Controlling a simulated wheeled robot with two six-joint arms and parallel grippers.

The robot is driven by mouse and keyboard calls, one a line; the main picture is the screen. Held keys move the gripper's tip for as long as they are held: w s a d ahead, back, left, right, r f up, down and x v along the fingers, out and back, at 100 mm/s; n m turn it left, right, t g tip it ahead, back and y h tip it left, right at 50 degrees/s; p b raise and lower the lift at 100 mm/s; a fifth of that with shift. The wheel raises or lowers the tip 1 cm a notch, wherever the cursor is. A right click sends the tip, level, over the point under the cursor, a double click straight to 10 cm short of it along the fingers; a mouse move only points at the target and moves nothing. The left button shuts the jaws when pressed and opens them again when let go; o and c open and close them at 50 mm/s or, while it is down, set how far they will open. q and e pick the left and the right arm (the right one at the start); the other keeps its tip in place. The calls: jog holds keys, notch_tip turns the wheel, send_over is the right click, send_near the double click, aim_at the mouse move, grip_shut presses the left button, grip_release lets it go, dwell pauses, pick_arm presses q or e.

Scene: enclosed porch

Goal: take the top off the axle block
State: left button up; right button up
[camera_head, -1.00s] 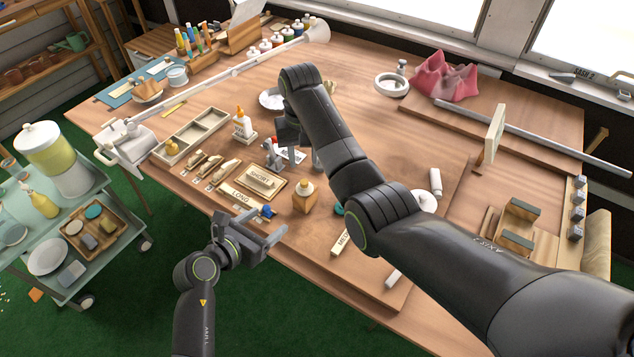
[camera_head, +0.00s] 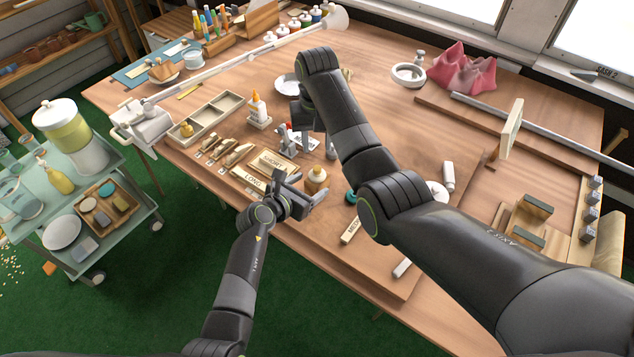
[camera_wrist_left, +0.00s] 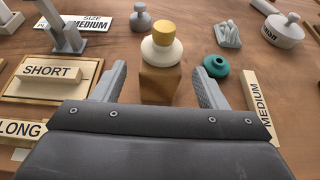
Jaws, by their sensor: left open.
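A wooden block (camera_wrist_left: 160,84) stands upright in the left wrist view, with a rounded white piece (camera_wrist_left: 160,52) and a yellow cap (camera_wrist_left: 167,33) on top. It looks like the axle block. It also shows in the head view (camera_head: 315,188). My left gripper (camera_wrist_left: 157,82) is open, one finger on each side of the block, with visible gaps. In the head view my left gripper (camera_head: 308,196) is low at the table's front edge, by the block.
Labelled pieces SHORT (camera_wrist_left: 50,72) and LONG (camera_wrist_left: 20,130) lie left of the block, MEDIUM (camera_wrist_left: 260,98) right. A teal ring-shaped part (camera_wrist_left: 216,66) lies close to my left gripper's right finger. A glue bottle (camera_head: 258,107) stands farther back. My right arm crosses above the table.

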aim_at(317, 168)
pick_arm(q)
jog(key=shift+x, duration=2.3)
grip_shut()
pick_arm(e)
jog(key=m, duration=1.2)
jog(key=shift+m, duration=0.4)
jog(key=m, duration=0.2)
jog(key=shift+m, duration=0.4)
jog(key=m, duration=0.4)
jog(key=shift+m, duration=0.4)
jog(key=m, duration=0.6)
jog(key=shift+m, duration=0.3)
jog(key=shift+f, duration=4.05)
